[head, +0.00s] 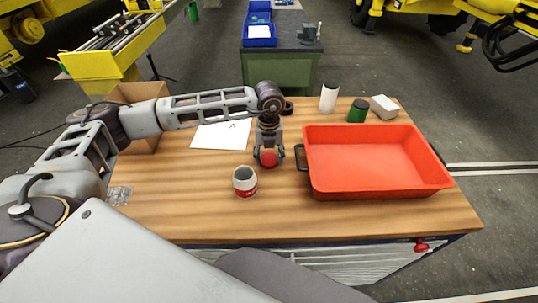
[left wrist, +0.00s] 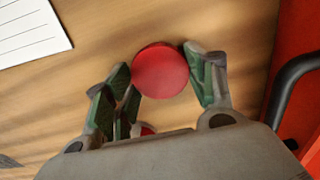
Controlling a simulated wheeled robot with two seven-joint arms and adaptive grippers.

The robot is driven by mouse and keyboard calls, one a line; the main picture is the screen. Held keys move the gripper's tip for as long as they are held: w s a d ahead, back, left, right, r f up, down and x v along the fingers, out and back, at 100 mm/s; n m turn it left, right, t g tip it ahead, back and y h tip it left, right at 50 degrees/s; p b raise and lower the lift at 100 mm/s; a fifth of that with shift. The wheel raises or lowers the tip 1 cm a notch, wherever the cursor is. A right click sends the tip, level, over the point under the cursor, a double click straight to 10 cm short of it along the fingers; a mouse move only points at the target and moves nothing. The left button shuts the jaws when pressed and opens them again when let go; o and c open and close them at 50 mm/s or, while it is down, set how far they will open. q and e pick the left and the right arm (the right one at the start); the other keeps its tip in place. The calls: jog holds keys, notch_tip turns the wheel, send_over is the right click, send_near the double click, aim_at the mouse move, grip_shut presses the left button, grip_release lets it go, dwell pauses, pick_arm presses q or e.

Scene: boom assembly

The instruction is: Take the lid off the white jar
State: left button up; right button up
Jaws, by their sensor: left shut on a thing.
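The white jar (head: 245,182) with a red band stands upright on the wooden table, its top open and without a lid. The red lid (head: 268,158) is apart from the jar, just to its right and farther back. My left gripper (head: 268,153) points down and is shut on the lid. In the left wrist view the round red lid (left wrist: 160,70) sits between the green-padded fingers. Whether the lid touches the table is unclear. A small red and white patch shows behind the fingers there. My right gripper is not in view.
A red tray (head: 438,180) with dark handles stands close right of the lid. White paper (head: 221,134) lies behind left. A white cylinder (head: 328,98), a green can (head: 357,111) and a white box (head: 384,106) stand at the back right. The table's front middle is clear.

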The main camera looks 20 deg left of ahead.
aim_at(269, 159)
pick_arm(q)
jog(key=shift+f, duration=0.1)
jog(key=o, duration=1.1)
jog(key=shift+r, duration=0.35)
notch_tip(269, 159, up, 12)
jog(key=b, duration=0.2)
jog(key=shift+f+b, duration=0.2)
jog(key=shift+b, duration=0.2)
jog(key=shift+s, duration=0.1)
